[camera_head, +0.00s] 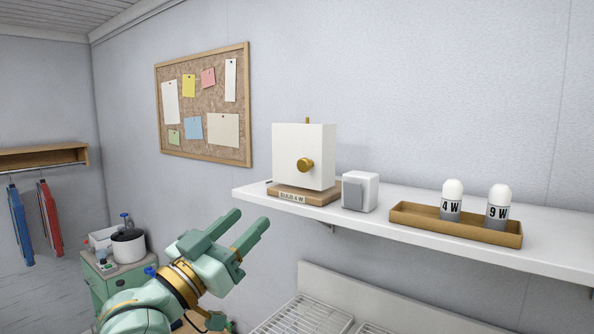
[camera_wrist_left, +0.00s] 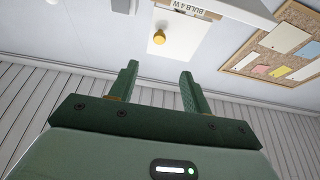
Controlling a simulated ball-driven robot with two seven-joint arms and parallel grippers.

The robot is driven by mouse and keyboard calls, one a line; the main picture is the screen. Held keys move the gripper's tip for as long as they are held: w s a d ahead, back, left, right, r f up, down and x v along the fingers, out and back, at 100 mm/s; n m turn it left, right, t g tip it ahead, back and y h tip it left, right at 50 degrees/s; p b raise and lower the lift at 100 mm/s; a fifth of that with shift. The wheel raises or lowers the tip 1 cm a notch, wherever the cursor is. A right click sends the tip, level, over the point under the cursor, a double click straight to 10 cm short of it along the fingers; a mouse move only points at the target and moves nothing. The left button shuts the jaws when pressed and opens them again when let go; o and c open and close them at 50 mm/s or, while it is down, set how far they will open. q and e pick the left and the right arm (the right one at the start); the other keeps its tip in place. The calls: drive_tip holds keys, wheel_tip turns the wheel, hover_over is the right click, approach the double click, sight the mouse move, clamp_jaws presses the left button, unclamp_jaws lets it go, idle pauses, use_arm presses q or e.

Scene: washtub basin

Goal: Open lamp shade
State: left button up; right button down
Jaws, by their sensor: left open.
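The lamp shade (camera_head: 290,150) is a white box with a round brass knob (camera_head: 305,165) on its front and a small brass tip on top. It stands closed on a wooden base (camera_head: 310,198) labelled "BULB 4 W", on the left part of the white shelf. My left gripper (camera_head: 251,228) is open and empty, below and to the left of the lamp, apart from it. In the left wrist view the white shade (camera_wrist_left: 183,55) and its knob (camera_wrist_left: 159,38) show beyond my open fingers (camera_wrist_left: 158,80). My right gripper is not in view.
A wooden tray (camera_head: 410,217) holds two bulbs, marked 4 W (camera_head: 452,187) and 9 W (camera_head: 498,195). The white shelf (camera_head: 560,250) edge lies above wire racks (camera_head: 310,315). A cork board (camera_head: 203,147) hangs behind.

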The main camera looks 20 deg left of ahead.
sight(302, 168)
use_arm(q)
drive_tip(key=p+x, duration=0.1)
drive_tip(key=x, duration=0.4)
drive_tip(key=p+x, duration=0.2)
drive_tip(key=x, duration=0.3)
drive_tip(key=p+x, duration=0.2)
drive_tip(key=x, duration=0.3)
drive_tip(key=shift+r, duration=0.35)
drive_tip(key=shift+w+d, duration=0.2)
drive_tip(key=shift+w, duration=0.3)
drive_tip(key=shift+c, duration=0.2)
clamp_jaws()
